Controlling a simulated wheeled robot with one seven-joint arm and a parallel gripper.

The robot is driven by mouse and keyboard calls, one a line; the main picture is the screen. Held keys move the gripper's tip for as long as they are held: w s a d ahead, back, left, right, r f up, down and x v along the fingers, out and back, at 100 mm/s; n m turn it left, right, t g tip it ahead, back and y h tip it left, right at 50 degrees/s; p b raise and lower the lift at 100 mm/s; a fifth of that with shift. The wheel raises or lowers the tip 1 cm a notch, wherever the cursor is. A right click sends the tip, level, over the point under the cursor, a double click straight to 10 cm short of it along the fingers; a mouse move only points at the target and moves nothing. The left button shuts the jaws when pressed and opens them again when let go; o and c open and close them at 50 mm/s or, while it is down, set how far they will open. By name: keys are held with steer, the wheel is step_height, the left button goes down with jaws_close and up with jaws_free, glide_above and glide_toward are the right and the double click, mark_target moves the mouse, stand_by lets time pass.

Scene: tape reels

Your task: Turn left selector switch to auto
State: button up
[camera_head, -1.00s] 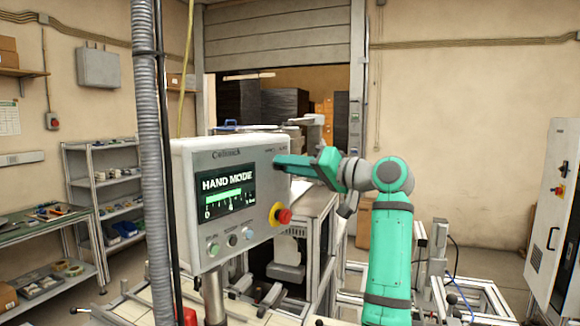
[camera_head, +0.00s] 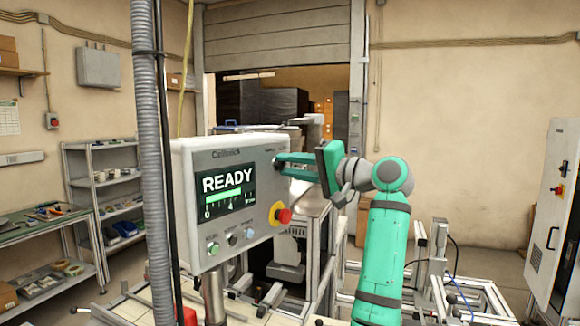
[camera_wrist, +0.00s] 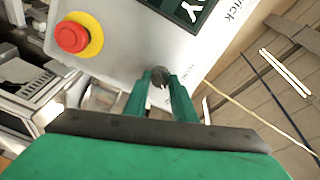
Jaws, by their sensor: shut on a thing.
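A light grey control box (camera_head: 225,158) faces left of centre in the head view. Its screen (camera_head: 228,193) reads READY. My gripper (camera_head: 281,163) reaches the box's upper right face from the right. In the wrist view its two green fingers (camera_wrist: 160,84) are shut on a small dark selector switch knob (camera_wrist: 158,74), one finger on each side.
A red emergency stop (camera_head: 284,215) on a yellow base sits below my gripper on the same face. Small buttons and a black knob (camera_head: 231,239) line the box's lower edge. A grey ribbed hose (camera_head: 150,150) hangs in front at the left.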

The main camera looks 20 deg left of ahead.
steer(key=o, duration=1.1)
steer(key=shift+c, duration=0.2)
steer(key=shift+d, duration=0.1)
steer(key=v, duration=1)
steer(key=shift+d, duration=0.25)
steer(key=shift+s+d, duration=0.1)
steer(key=shift+d, duration=0.1)
